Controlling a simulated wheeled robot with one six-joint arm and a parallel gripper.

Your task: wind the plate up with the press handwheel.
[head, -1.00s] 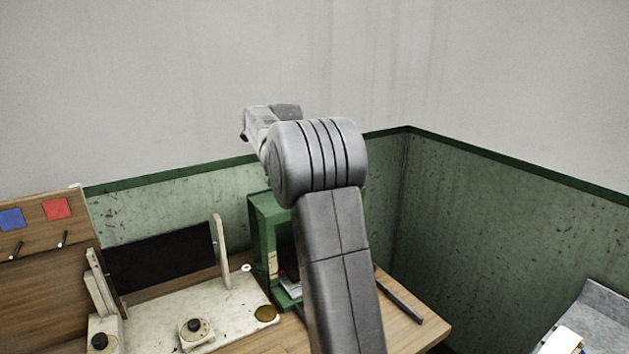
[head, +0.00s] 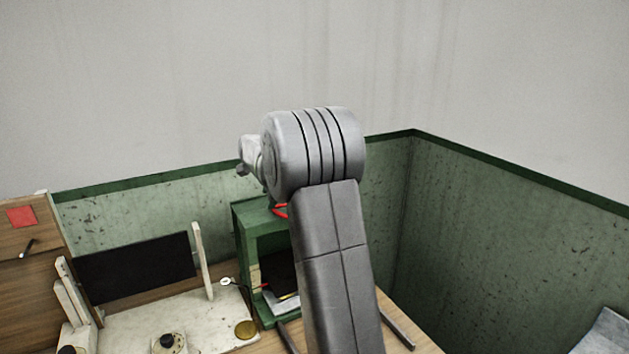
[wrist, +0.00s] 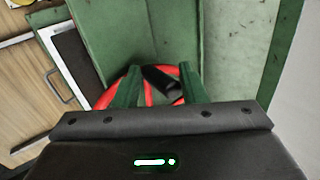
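The green press frame (head: 243,232) stands on the bench, partly behind my arm. The red handwheel (head: 281,210) shows as a small piece at its top in the head view. In the wrist view the red handwheel (wrist: 185,72) lies just beyond my fingers, with a dark grip (wrist: 162,84) on it. My gripper (wrist: 159,70) is open, its two green fingers apart on either side of the grip; whether they touch it I cannot tell. In the head view my gripper is mostly hidden behind my own wrist. A dark shape shows inside the frame; I cannot tell if it is the plate.
A pale board with a black panel (head: 135,268) and a round knob (head: 169,343) lies left of the press. A wooden panel (head: 28,270) stands at far left. Green walls close in behind and to the right. A dark bar (head: 397,333) lies at the bench's right.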

